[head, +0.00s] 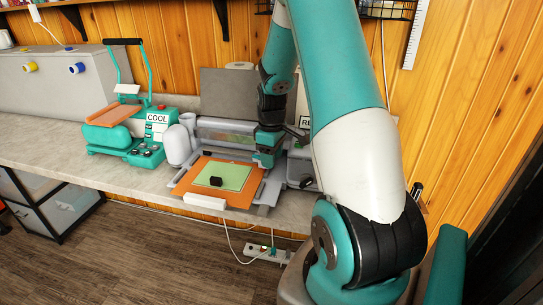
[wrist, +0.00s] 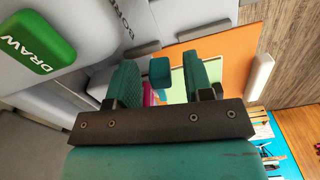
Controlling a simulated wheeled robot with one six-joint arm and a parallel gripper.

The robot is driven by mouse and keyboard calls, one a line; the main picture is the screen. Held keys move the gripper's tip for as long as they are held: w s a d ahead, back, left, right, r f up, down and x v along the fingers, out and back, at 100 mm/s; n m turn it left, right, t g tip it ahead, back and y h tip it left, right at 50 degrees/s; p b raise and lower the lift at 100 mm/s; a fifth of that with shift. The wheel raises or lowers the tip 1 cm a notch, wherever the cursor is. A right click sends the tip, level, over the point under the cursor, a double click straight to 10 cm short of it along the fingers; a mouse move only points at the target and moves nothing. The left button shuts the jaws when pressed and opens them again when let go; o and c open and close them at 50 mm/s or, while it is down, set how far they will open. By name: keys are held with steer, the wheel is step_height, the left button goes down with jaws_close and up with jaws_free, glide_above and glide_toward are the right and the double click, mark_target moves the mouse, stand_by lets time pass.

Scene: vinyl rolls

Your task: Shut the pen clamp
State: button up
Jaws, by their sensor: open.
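The cutting machine (head: 228,132) stands on the counter in the middle of the head view. An orange mat (head: 190,184) with a pale green sheet (head: 238,178) lies in front of it. My gripper (head: 266,158) is low at the machine's right part. In the wrist view my gripper (wrist: 161,82) is open, its two teal fingers apart. A small teal block (wrist: 160,70) shows between and beyond the fingers; it may be the pen clamp, and I cannot tell whether it is touched. A bit of pink (wrist: 150,95) shows beside the left finger. The clamp is hidden by my gripper in the head view.
A small black block (head: 216,181) lies on the green sheet. A teal heat press (head: 130,130) marked COOL and a white cylinder (head: 177,145) stand to the left. A green DRAW button (wrist: 38,45) is at the wrist view's upper left. The wooden wall is close behind.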

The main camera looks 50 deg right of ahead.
steer(key=shift+c, duration=0.5)
jaws_close()
steer(key=shift+d+n+p, duration=0.35)
steer(key=shift+d+n, duration=0.1)
steer(key=shift+n, duration=0.45)
steer(key=shift+o, duration=0.5)
jaws_free()
step_height(320, 180, up, 17)
steer(key=shift+r+b, duration=0.2)
steer(key=shift+b, duration=0.2)
steer(key=shift+a, duration=0.1)
